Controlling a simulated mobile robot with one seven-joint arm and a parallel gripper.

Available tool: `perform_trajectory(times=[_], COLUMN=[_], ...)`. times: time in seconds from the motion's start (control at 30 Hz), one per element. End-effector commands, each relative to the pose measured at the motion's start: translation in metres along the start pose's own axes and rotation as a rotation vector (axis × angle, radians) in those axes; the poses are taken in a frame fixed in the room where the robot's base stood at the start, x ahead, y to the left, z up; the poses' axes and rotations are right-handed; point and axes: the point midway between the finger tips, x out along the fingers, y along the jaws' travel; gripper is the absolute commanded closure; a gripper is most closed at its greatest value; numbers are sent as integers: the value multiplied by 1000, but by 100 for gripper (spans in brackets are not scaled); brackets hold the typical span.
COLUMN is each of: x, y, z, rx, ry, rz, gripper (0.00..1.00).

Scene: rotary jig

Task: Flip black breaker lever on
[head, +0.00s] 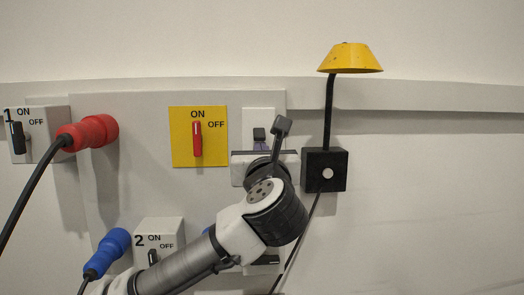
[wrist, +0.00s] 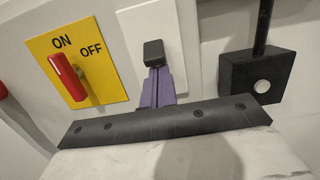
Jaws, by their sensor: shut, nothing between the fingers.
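A black breaker lever (wrist: 153,52) stands out from a white plate (wrist: 131,25) in the wrist view. In the head view the lever (head: 259,134) shows just above my gripper. My gripper's purple fingers (wrist: 158,86) are shut and empty, with their tips right below the lever; I cannot tell if they touch it. In the head view the fingers (head: 262,146) are mostly hidden by my wrist. Other black levers are on box 1 (head: 17,138) at the far left and on box 2 (head: 153,257) at the lower left, both beside ON and OFF labels.
A yellow plate with a red switch (head: 197,139) is left of my gripper. A black box (head: 338,185) with a white button and a yellow lamp (head: 350,59) is close on the right. Red (head: 90,132) and blue (head: 108,250) plugs with cables are at left.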

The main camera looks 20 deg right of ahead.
Motion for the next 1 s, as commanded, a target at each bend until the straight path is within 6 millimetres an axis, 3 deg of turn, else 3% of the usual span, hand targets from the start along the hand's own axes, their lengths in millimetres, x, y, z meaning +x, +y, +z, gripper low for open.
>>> perform_trajectory(times=[1.0], x=[-4], y=[0], z=[7], rx=[0], ry=[0], rz=[1], gripper=[100])
